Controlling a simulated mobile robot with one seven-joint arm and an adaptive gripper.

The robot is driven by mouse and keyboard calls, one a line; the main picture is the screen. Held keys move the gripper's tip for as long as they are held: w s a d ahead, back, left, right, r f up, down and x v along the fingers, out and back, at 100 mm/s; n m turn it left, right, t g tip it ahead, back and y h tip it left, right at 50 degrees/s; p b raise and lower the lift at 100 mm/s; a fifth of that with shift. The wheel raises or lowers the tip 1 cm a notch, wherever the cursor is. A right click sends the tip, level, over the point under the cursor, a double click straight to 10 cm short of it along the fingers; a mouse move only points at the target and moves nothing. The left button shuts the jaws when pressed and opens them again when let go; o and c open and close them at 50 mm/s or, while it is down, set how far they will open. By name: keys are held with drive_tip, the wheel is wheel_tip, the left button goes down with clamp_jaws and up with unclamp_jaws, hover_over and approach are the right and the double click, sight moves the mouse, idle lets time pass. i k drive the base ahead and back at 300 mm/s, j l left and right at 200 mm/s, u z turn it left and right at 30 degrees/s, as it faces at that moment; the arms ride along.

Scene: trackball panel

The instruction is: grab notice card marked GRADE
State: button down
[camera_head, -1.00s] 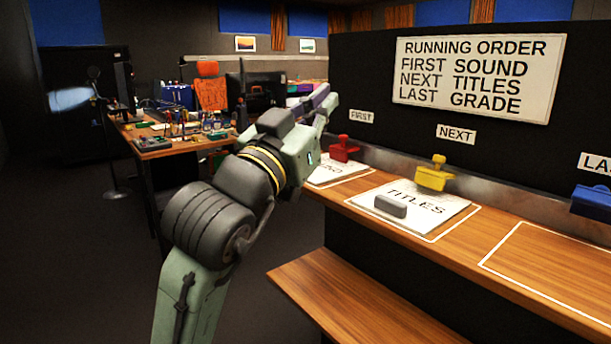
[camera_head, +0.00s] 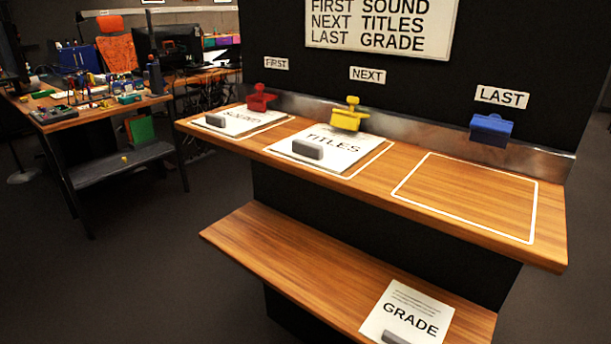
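The notice card marked GRADE (camera_head: 404,306) lies on the right part of the lower wooden shelf (camera_head: 290,263). It is white with black lettering. A dark grey block (camera_head: 395,338) sits on its near edge, cut by the bottom of the picture. My gripper and arm are not in this view.
On the upper counter, the SOUND card (camera_head: 240,119) and TITLES card (camera_head: 335,147) lie in outlined areas, each with a grey block. The outlined area under LAST (camera_head: 466,199) is empty. Red, yellow and blue clips (camera_head: 491,129) line the back. A cluttered desk (camera_head: 90,112) stands left.

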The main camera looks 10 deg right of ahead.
sight(404, 314)
drive_tip(key=z, duration=1)
drive_tip(key=k+l+u, duration=0.25)
drive_tip(key=l, duration=0.25)
drive_tip(key=l+u, duration=0.3)
drive_tip(key=l, duration=0.2)
drive_tip(key=k+l+u, duration=0.25)
drive_tip(key=l, duration=0.15)
drive_tip(key=k+l+u, duration=0.25)
drive_tip(key=l, duration=0.15)
